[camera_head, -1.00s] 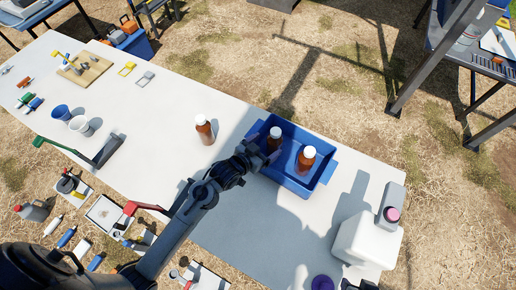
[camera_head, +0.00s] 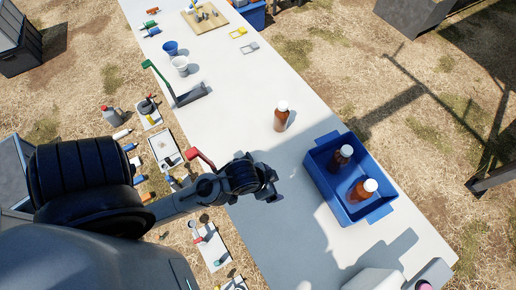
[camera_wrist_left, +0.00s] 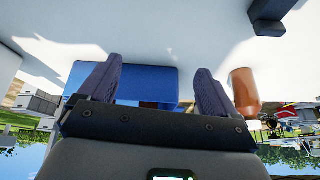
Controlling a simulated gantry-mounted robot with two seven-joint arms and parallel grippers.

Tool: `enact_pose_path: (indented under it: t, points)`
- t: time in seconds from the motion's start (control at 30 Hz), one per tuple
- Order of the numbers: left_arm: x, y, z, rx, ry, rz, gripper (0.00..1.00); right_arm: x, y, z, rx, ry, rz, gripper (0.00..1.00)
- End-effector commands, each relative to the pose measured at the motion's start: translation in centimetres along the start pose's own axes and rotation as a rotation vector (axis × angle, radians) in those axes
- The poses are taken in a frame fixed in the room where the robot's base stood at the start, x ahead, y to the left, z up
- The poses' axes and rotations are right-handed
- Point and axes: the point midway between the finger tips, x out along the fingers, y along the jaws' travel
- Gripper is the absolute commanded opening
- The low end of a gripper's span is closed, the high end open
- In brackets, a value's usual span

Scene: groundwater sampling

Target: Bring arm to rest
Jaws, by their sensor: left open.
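My left arm comes in from the left in the head view, and its gripper (camera_head: 272,184) is over the white table (camera_head: 235,120), short of the blue tray's left side. In the left wrist view the two fingers (camera_wrist_left: 154,88) stand apart with nothing between them, and the blue tray (camera_wrist_left: 150,78) shows beyond them. In the head view the blue tray (camera_head: 327,177) holds two brown bottles with white caps, one (camera_head: 339,161) near its middle and one (camera_head: 361,193) towards its right end. My right gripper is not seen.
A third brown bottle (camera_head: 281,120) stands on the table beyond my gripper. White and blue cups (camera_head: 180,64) stand farther up. A white container (camera_head: 374,281) is at the bottom edge.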

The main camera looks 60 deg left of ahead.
Motion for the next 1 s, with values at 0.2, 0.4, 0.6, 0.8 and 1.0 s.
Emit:
enact_pose_path:
  t: [0.2, 0.4, 0.6, 0.8, 1.0]
  points:
    - [-2.8, 0.5, 3.5, -0.003, -0.146, 0.011, 0.91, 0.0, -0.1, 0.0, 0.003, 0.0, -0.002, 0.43]
    - [-3.1, 0.6, 3.8, -0.003, -0.161, 0.012, 0.91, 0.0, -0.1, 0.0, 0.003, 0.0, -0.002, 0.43]
    - [-3.2, 0.6, 3.7, -0.003, -0.16, 0.012, 0.91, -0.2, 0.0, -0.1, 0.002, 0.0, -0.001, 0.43]
    - [-4.9, 0.5, 2.8, -0.003, -0.16, 0.012, 0.91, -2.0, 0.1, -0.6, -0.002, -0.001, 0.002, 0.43]
    - [-9.0, 0.3, 0.8, -0.003, -0.16, 0.012, 0.91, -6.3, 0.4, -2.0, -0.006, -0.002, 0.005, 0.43]
